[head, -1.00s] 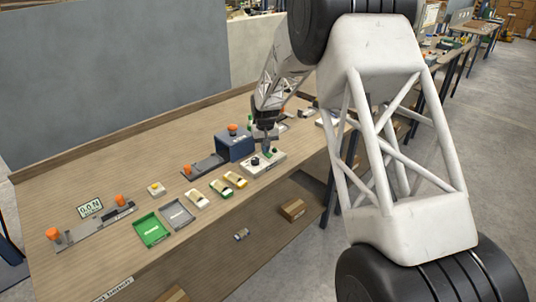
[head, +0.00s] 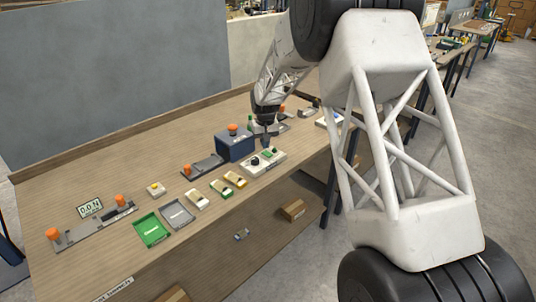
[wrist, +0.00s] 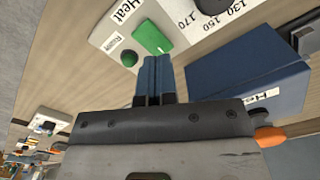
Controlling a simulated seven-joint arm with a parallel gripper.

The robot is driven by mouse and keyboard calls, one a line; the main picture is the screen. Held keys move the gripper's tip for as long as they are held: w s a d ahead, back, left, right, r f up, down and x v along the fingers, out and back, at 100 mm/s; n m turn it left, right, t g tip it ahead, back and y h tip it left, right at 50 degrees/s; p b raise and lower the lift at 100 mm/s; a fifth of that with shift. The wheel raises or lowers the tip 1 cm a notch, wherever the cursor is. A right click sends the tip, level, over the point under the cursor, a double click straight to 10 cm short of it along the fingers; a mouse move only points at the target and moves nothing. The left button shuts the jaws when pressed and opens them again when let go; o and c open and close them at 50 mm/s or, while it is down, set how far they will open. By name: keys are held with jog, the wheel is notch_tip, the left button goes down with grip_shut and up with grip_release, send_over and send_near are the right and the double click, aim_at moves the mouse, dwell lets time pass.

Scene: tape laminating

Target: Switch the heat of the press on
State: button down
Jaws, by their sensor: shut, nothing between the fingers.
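The press is a blue block (head: 235,147) with an orange knob on top; its blue side also shows in the wrist view (wrist: 250,75). In front of it is a pale control box (head: 262,164) with a black dial (head: 254,161). In the wrist view the box carries a green switch (wrist: 152,37) beside the "Heat" label, and a dark green round lamp (wrist: 129,58) by the "Ready" label. Which way the switch is tipped I cannot tell. My gripper (wrist: 151,60) is shut and empty, its tips close to the switch in that view; in the head view it hangs above the box's back edge.
Several small cards (head: 222,188) lie left of the control box. A green tray (head: 151,230) and a grey tray (head: 177,213) sit farther left. A grey strip fixture (head: 95,229) with orange knobs is at the far left. The table's front edge runs close by the box.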

aim_at(267, 153)
jog(key=shift+r, duration=2.3)
jog(key=shift+s+d+r, duration=0.25)
jog(key=shift+s+r, duration=0.1)
jog(key=shift+r, duration=0.05)
jog(key=s+d+r+m, duration=0.1)
jog(key=s+d+r, duration=0.3)
jog(key=s+r, duration=0.3)
jog(key=s+d+r+t, duration=0.1)
jog(key=s+d+r, duration=0.3)
jog(key=s, duration=0.6)
jog(key=s+d+r+m, duration=0.1)
jog(key=s+d+r, duration=0.45)
jog(key=s, duration=0.25)
jog(key=s+d, duration=0.3)
jog(key=s, duration=1.2)
jog(key=s+d+f+m+t, duration=0.1)
jog(key=s+d, duration=0.2)
jog(key=s, duration=1.3)
jog(key=shift+f+t, duration=0.15)
jog(key=shift+t, duration=0.15)
jog(key=shift+d, duration=0.1)
